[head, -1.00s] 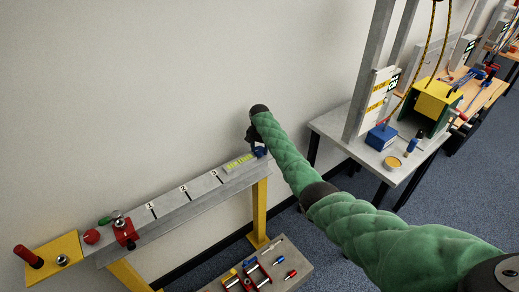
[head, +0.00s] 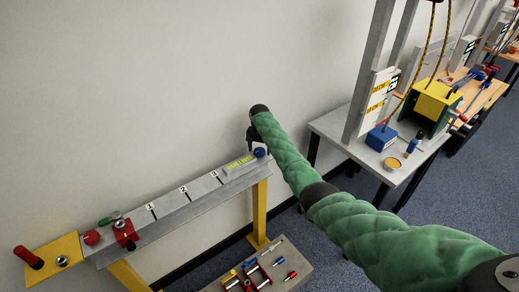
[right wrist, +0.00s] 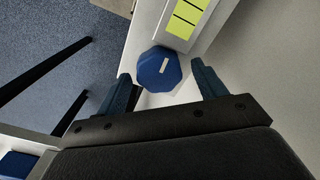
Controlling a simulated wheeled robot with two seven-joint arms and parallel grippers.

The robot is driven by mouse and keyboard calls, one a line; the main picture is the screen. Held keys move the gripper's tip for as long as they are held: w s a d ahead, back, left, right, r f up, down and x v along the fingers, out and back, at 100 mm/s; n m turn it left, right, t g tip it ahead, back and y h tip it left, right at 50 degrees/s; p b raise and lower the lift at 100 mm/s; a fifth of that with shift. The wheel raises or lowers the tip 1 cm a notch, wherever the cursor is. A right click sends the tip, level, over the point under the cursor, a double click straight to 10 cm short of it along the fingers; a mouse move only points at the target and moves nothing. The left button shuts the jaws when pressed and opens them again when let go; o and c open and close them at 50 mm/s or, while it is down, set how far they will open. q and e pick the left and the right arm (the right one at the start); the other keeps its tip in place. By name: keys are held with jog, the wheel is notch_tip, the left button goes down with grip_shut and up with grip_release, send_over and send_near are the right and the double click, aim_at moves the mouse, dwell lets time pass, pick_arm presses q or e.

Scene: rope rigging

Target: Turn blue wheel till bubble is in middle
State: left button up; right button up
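The blue wheel (head: 259,153) sits at the right end of a grey beam (head: 205,195). In the right wrist view the wheel (right wrist: 158,70) is faceted, with a short white mark on top. Beside it is the yellow-green level vial (head: 239,164) with dark lines; it also shows in the wrist view (right wrist: 186,18), cut by the top edge. I cannot make out the bubble. My right gripper (head: 253,140) is just above the wheel. Its fingers (right wrist: 164,88) are open and apart, one on each side of the wheel's near edge, with nothing held. My left gripper is out of view.
The beam carries numbered marks, a red clamp (head: 125,233) and a red knob (head: 92,237). A yellow plate with a red handle (head: 28,257) is at far left. A low shelf (head: 292,279) holds small parts. A grey table (head: 335,126) stands to the right.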

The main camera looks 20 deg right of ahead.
aim_at(260, 150)
jog(key=shift+r+b, duration=0.3)
notch_tip(260, 150, up, 6)
jog(key=b, duration=0.2)
jog(key=shift+f+b, duration=0.1)
jog(key=shift+b, duration=0.25)
jog(key=shift+r, duration=0.7)
